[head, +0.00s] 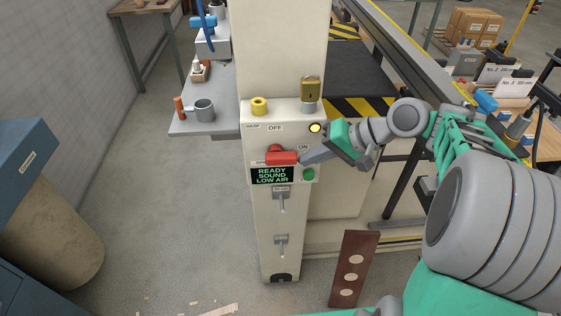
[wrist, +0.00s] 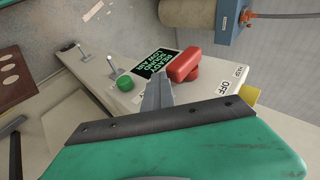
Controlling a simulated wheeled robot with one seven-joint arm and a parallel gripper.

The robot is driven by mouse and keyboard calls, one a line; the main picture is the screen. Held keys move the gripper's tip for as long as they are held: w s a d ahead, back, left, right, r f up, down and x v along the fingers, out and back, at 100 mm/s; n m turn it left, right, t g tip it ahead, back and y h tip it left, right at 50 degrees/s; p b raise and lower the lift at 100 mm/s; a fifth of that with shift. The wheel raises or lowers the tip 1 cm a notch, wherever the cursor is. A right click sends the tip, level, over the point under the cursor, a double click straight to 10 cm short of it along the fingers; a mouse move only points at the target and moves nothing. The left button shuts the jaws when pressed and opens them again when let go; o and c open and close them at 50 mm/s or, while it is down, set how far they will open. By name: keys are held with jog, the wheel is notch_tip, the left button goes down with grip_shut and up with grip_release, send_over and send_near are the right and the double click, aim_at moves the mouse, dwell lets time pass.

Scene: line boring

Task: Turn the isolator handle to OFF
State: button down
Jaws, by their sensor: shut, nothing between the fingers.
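The isolator's red handle (head: 282,157) sits on the front of a cream control post, above a dark display. It lies roughly sideways, its free end towards the right, near the ON label (head: 303,147). The OFF label (head: 275,128) is above it. In the wrist view the red handle (wrist: 184,66) is just beyond my fingertips. My gripper (head: 304,159) is shut and empty, its tips at the handle's right end. It also shows in the wrist view (wrist: 157,88). I cannot tell whether the tips touch the handle.
A green button (head: 309,174) is just below my fingertips, and an amber lamp (head: 315,127) is above. A yellow ring (head: 259,105) and a brass padlock (head: 310,89) are on the post's ledge. Two small levers are lower down. A grey side shelf (head: 205,124) holds a mug.

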jog(key=d+r+p, duration=0.1)
jog(key=d+r, duration=0.3)
jog(key=d, duration=0.1)
jog(key=shift+r, duration=0.4)
jog(key=shift+d, duration=0.1)
